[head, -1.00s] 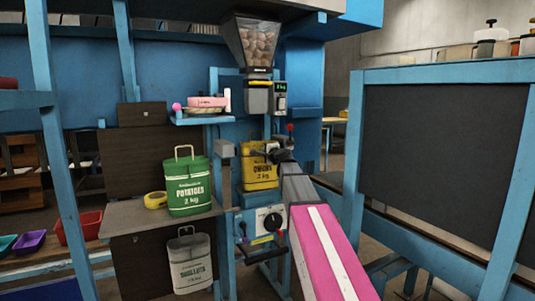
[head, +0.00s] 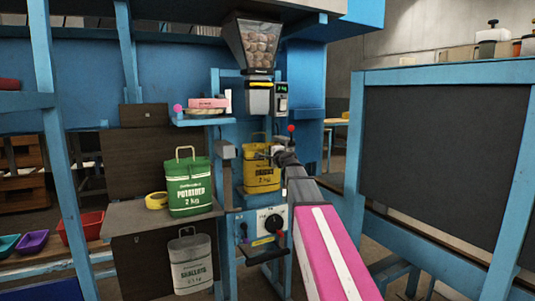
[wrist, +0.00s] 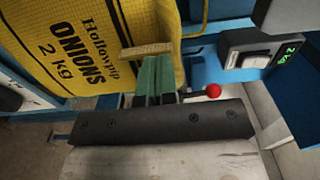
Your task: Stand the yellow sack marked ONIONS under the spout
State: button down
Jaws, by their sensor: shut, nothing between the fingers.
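The yellow sack marked ONIONS (head: 262,178) stands upright below the hopper's spout (head: 258,102), its handle raised. A gap shows between the spout and the handle. What bears the sack is hard to make out. In the wrist view the sack (wrist: 95,45) fills the upper left, its print sideways. My gripper (head: 272,155) is at the sack's upper right side in the head view. In the wrist view my gripper's green fingers (wrist: 155,80) are together and empty, close beside the sack; whether they touch it I cannot tell.
A green POTATOES sack (head: 188,186) and a yellow tape roll (head: 156,200) are on a shelf at left; a grey SHALLOTS sack (head: 190,262) is below. A red-knobbed lever (head: 291,129) and a dial box (head: 266,221) are near the sack. A dark panel (head: 440,165) stands at right.

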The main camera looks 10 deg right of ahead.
jog(key=v, duration=1.3)
send_near(264, 148)
jog(key=x, duration=0.3)
jog(key=f+x, duration=0.1)
jog(key=x, duration=0.1)
jog(key=shift+w, duration=0.35)
jog(key=x, duration=0.4)
jog(key=shift+w, duration=0.25)
jog(key=shift+s, duration=0.1)
